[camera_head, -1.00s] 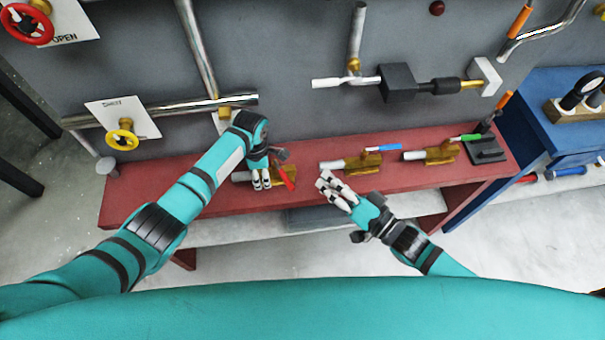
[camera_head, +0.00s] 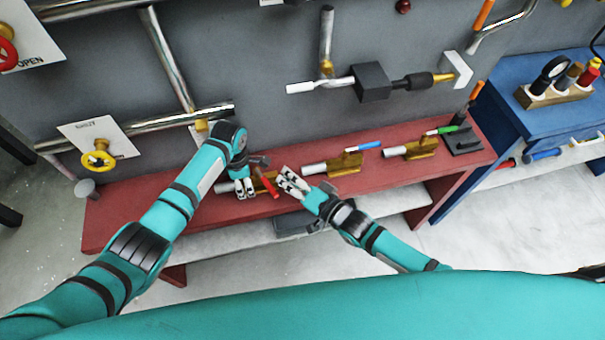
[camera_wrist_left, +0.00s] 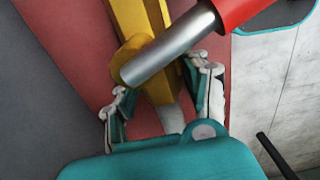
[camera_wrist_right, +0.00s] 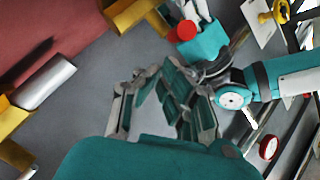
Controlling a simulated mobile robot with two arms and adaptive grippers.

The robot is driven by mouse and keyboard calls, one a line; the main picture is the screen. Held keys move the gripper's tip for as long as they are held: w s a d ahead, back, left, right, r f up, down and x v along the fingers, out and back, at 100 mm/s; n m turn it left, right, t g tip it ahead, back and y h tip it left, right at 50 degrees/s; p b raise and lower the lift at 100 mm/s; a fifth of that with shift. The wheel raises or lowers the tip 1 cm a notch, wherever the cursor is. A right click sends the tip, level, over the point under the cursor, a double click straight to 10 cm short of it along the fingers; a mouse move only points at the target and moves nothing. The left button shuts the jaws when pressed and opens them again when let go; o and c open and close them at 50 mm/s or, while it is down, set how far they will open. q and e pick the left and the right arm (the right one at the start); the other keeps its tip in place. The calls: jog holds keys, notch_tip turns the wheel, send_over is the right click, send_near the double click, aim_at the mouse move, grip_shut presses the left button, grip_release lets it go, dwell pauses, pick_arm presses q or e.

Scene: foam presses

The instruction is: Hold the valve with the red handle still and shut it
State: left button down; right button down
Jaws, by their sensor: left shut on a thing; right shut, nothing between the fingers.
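The valve with the red handle has a brass body (camera_head: 262,183), lying on the red bench. My left gripper (camera_head: 244,188) is shut on this body; in the left wrist view the fingers (camera_wrist_left: 162,95) stand on both sides of the brass. The red handle (camera_head: 268,187) slants across the line of the valve; its silver stem (camera_wrist_left: 168,55) and red grip (camera_wrist_left: 238,8) show close up. My right gripper (camera_head: 293,183) is shut and empty, just right of the red handle and apart from it. In the right wrist view the handle's red end (camera_wrist_right: 187,30) shows beyond the fingers.
A valve with a blue handle (camera_head: 345,163) and one with a green handle (camera_head: 420,147) lie further right on the red bench (camera_head: 130,215). A grey wall with pipes (camera_head: 215,112) stands behind. A blue table (camera_head: 535,118) is at the right.

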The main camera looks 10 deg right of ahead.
aim_at(275, 194)
jog(key=shift+s+a+f, duration=0.25)
jog(key=shift+a, duration=0.2)
jog(key=shift+a, duration=0.1)
jog(key=shift+s+a+m+t+h, duration=0.55)
jog(key=shift+s+a+m+h, duration=0.2)
jog(key=shift+h, duration=0.25)
jog(key=shift+s+a+m+t+h, duration=0.55)
jog(key=shift+a+m+h, duration=0.1)
jog(key=shift+m+h, duration=0.3)
jog(key=shift+w, duration=0.1)
